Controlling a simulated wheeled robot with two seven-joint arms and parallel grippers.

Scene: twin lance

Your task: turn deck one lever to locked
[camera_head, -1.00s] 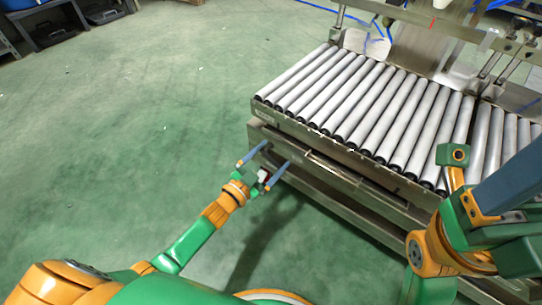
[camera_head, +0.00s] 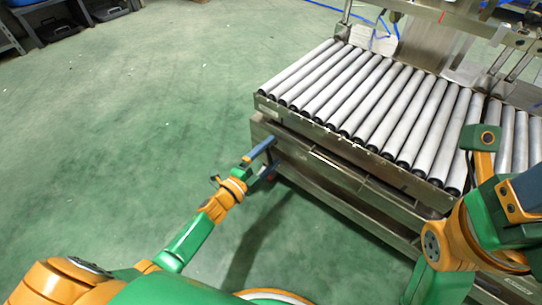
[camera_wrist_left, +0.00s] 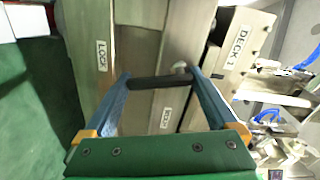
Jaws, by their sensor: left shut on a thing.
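The deck one lever is a dark bar (camera_wrist_left: 158,82) in the left wrist view, under a label reading DECK 1 (camera_wrist_left: 243,48) to its right. My left gripper (camera_head: 262,158) is at the left end of the roller conveyor's side frame. In the wrist view its two blue fingers (camera_wrist_left: 163,84) are shut on the bar, one at each end. A LOCK label (camera_wrist_left: 102,55) is left of the bar, and another label (camera_wrist_left: 166,118), hard to read, is below it. The lever is not distinguishable in the head view. My right arm shows at the right, its fingertips not clearly visible.
The roller conveyor (camera_head: 345,95) fills the upper right, its metal side frame (camera_head: 350,165) running beside my left gripper. The green floor (camera_head: 120,130) to the left is open. Grey shelving (camera_head: 50,25) stands at the far upper left.

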